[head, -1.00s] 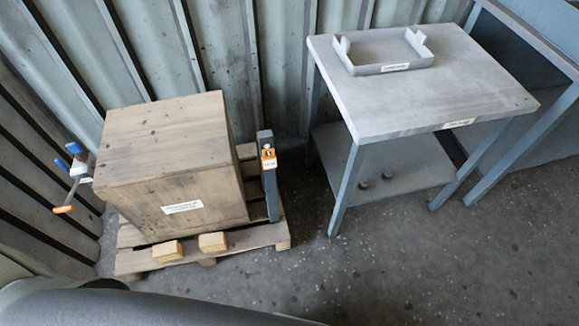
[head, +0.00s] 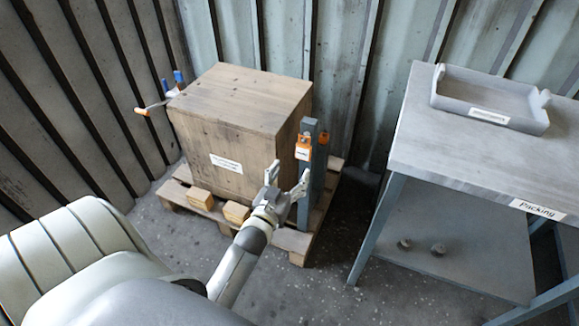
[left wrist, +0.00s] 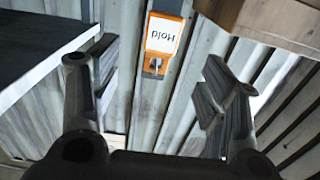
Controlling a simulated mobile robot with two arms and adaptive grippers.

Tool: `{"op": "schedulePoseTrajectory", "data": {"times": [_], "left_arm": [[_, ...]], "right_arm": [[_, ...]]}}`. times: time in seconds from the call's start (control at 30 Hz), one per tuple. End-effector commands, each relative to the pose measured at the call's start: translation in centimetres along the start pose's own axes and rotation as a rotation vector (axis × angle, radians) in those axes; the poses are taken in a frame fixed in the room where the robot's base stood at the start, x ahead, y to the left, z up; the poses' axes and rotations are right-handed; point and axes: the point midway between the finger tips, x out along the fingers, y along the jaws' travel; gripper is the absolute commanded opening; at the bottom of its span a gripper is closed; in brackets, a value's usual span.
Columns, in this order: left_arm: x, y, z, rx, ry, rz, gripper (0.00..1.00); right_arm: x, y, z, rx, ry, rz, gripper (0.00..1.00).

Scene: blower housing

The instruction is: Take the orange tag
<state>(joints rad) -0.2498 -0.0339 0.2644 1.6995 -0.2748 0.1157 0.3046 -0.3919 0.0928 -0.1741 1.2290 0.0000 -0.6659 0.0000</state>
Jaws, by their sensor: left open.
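The orange tag (head: 303,147) hangs high on a dark grey post beside the wooden crate. In the left wrist view the orange tag (left wrist: 165,35) has a white face reading "Hold", upside down in the picture, with a small metallic piece at its lower end. My left gripper (head: 288,175) is open and empty, just below and in front of the tag in the head view. In the left wrist view the spread fingers of my left gripper (left wrist: 158,88) stand either side of the tag's line, apart from it. My right gripper is not in view.
The wooden crate (head: 235,110) stands on a pallet (head: 297,241) left of the post, with small wooden blocks (head: 236,212) at its front. At right, the "Packing" table (head: 440,150) holds a grey tray (head: 480,100). Corrugated walls close the back.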

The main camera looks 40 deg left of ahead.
Motion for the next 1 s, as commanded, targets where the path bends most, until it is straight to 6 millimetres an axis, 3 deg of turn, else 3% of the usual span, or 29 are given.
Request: {"op": "schedulePoseTrajectory", "data": {"times": [0.17,0.6,0.8,1.0], "left_arm": [[1.4,-0.1,-0.6,0.0,0.017,-0.003,0.68],[8.6,-0.2,-0.6,-0.001,0.013,-0.003,0.68],[10.4,-0.1,-0.6,-0.002,0.012,-0.002,0.68],[10.8,-0.1,-0.6,-0.001,0.01,-0.002,0.68]], "right_arm": [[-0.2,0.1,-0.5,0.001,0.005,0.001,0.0],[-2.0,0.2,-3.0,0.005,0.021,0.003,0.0],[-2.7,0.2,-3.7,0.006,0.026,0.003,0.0],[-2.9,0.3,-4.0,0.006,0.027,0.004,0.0]]}}
